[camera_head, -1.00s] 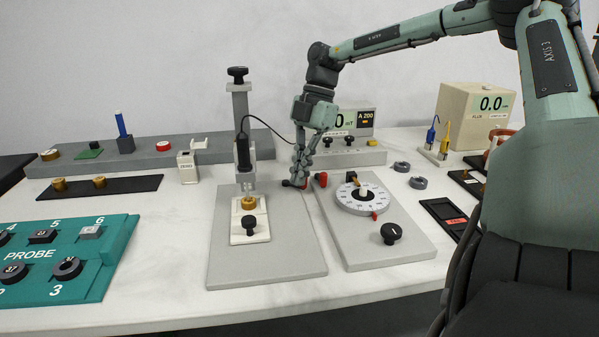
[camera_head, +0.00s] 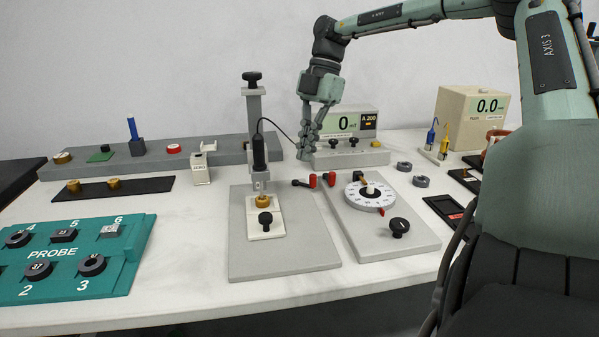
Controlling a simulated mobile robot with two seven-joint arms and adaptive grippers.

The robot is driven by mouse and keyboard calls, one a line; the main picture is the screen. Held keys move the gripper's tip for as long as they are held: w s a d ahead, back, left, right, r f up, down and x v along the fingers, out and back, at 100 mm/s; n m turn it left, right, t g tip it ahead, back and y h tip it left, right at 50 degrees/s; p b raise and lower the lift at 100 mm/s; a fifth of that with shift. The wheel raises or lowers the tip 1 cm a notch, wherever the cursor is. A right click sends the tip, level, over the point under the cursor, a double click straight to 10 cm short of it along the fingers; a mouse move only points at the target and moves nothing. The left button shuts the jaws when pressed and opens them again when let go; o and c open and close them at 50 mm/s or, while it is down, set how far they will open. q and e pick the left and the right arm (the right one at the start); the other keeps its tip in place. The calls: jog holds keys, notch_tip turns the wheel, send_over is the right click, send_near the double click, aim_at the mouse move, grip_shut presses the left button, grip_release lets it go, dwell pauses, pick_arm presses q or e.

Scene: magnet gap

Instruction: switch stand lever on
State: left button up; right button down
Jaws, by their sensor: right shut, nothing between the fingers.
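The probe stand (camera_head: 256,140) is a grey column on a grey base plate, with a black probe clamped above a brass piece. At the plate's back right corner is a small lever (camera_head: 303,183), with a black knob on its left and a red end on its right. It lies roughly flat, pointing sideways. My right gripper (camera_head: 304,157) is shut and empty, fingers pointing down, above and behind the lever and apart from it. My left gripper is out of view.
A red post (camera_head: 331,179) stands just right of the lever, on the plate with the white dial (camera_head: 364,196). The meter (camera_head: 350,123) is close behind my gripper. A teal probe tray (camera_head: 135,258) lies at the left. The table front is clear.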

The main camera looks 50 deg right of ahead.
jog(key=shift+v, duration=1.6)
jog(key=shift+w+a, duration=0.1)
